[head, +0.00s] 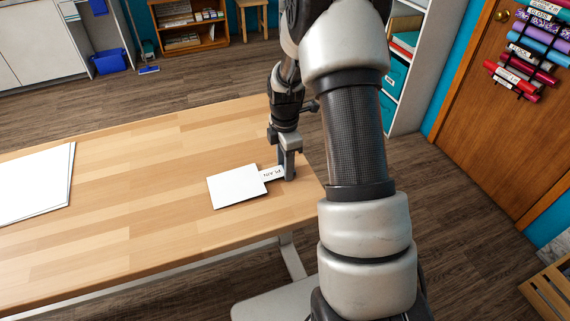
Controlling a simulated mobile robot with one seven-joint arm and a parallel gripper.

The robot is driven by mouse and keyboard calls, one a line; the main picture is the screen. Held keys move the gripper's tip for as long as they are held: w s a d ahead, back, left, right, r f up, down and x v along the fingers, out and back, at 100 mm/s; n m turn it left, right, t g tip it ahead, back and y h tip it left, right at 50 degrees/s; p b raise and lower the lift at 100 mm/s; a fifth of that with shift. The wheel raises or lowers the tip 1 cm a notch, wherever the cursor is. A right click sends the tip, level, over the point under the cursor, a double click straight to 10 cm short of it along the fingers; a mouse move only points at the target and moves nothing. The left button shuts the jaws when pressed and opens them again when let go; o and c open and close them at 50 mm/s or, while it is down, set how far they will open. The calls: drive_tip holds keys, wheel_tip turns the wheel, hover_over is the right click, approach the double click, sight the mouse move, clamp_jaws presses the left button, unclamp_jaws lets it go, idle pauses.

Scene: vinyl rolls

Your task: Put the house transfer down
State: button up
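A white sheet with a narrower tab at its right end, which I take as the house transfer (237,187), is over the wooden table (150,222) near its right end. The tab carries dark lettering that appears upside down and is hard to read. My gripper (288,174) points down at the tab's right end, and its fingers look closed on that end. The fingers hide the tip of the tab. The sheet looks flat and very low; I cannot tell whether it touches the tabletop.
A stack of large white sheets (32,185) lies at the table's left. The tabletop between it and the small sheet is clear. A white shelf unit (408,75) stands beyond the table, and a door with vinyl rolls (530,60) is at the right.

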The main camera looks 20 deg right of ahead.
drive_tip(key=shift+o, duration=1.3)
